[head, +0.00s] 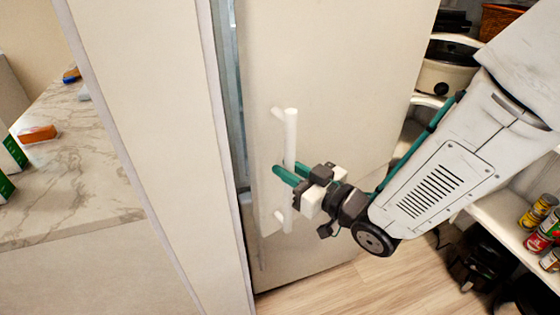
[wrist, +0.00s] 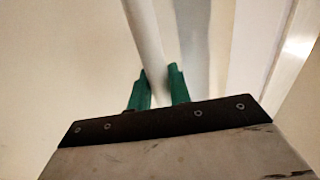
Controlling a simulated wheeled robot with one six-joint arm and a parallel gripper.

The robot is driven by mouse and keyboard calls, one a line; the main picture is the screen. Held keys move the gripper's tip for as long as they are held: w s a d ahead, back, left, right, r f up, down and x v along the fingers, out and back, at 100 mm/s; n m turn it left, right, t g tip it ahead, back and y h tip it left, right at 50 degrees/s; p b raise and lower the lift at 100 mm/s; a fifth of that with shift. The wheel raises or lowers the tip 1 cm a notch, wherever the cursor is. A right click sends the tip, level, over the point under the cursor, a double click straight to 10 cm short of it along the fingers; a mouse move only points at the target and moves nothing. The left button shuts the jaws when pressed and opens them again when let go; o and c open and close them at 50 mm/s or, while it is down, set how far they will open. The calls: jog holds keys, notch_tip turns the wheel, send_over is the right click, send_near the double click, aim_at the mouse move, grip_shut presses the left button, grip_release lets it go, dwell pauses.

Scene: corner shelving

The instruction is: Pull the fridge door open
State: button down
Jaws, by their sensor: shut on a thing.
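The fridge door (head: 345,80) is a tall pale panel in the head view. A narrow gap with a bluish inner edge (head: 228,75) shows along its left side, so it looks slightly ajar. A white vertical bar handle (head: 291,135) stands off the door near that edge. My gripper (head: 283,175) has its green fingers shut on the handle around its middle. In the wrist view the handle (wrist: 146,40) runs between the two green fingertips (wrist: 160,88). The fridge's inside is hidden.
A pale side panel (head: 165,120) stands left of the door, beside a marble counter (head: 85,165) with small items. On the right, corner shelves hold a slow cooker (head: 445,78) and several cans (head: 540,225). Wooden floor (head: 335,290) shows below the door.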

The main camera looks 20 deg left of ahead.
jog(key=shift+w+r, duration=0.1)
jog(key=shift+w, duration=0.05)
jog(key=c, duration=1.3)
grip_release()
jog(key=shift+c, duration=0.2)
jog(key=shift+a, duration=0.1)
